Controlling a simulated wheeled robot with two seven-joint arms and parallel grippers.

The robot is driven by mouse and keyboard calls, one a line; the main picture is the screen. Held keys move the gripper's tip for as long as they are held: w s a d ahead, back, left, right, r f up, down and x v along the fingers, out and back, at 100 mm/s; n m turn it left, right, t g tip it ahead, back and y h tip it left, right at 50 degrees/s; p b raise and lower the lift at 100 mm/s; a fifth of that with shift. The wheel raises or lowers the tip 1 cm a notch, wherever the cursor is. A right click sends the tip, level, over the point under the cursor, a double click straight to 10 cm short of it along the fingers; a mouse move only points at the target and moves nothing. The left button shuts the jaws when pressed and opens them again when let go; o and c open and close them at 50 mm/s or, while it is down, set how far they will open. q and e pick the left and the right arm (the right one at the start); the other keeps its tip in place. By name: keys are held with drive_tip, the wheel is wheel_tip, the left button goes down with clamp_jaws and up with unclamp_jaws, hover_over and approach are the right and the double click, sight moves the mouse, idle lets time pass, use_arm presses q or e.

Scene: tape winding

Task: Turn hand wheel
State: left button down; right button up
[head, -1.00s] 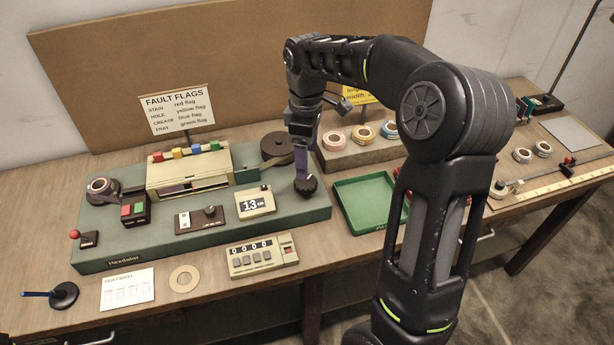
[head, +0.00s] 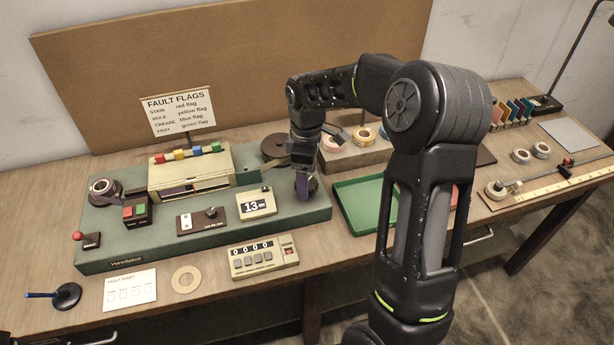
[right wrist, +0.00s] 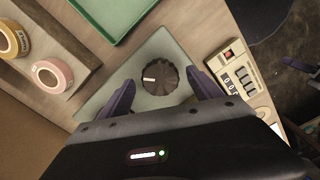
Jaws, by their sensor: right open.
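The hand wheel is a dark ribbed knob with a white mark, and it shows clearly in the right wrist view (right wrist: 158,77). It sits at the right end of the green machine base (head: 240,232). In the head view my right gripper mostly hides it. My right gripper (head: 306,188) is over it, pointing down. In the right wrist view its two purple fingers (right wrist: 160,80) are open, one on each side of the wheel, with small visible gaps.
A counter box (head: 263,257) stands close in front of the wheel. A green tray (head: 358,204) lies to its right, with tape rolls (head: 362,136) behind. A dark reel (head: 275,147) is behind the wheel. A display reading 13 (head: 256,204) is to its left.

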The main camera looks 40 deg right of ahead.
drive_tip(key=shift+f, duration=0.45)
drive_tip(key=shift+c, duration=0.3)
drive_tip(key=c, duration=1.3)
drive_tip(key=shift+m, duration=0.4)
drive_tip(key=m+b, duration=0.1)
drive_tip(key=m, duration=0.2)
drive_tip(key=m+b, duration=0.1)
drive_tip(key=m, duration=0.4)
drive_tip(key=shift+m, duration=0.3)
